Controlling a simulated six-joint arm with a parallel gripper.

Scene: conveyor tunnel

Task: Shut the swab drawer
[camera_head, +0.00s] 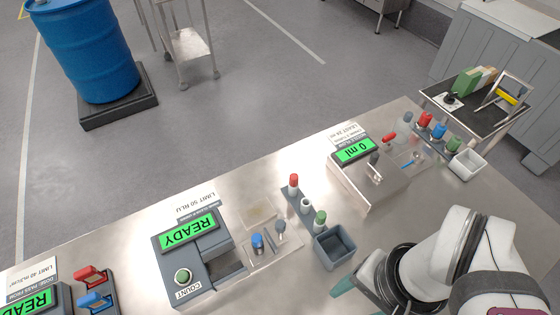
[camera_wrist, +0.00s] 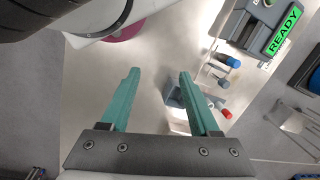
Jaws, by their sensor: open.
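The counter unit (camera_head: 165,262) stands front left of centre on the steel bench, with a lit READY display (camera_head: 188,232) and a green COUNT button (camera_head: 183,277). Its swab drawer (camera_head: 226,266) seems to show as a grey part with a dark recess on its right side; I cannot tell surely how far it is out. In the wrist view part of the unit (camera_wrist: 250,28) shows at top right. My gripper (camera_wrist: 159,74) is open and empty, over bare bench. In the head view its teal fingers (camera_head: 345,287) show right of the unit and near the grey bin.
A small rack (camera_head: 258,246) with a blue-capped item stands right of the unit. A grey bin (camera_head: 334,247) and a vial rack (camera_head: 305,207) with red and green caps lie farther right. A 0 ml device (camera_head: 355,152) and a white bin (camera_head: 466,164) are beyond.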

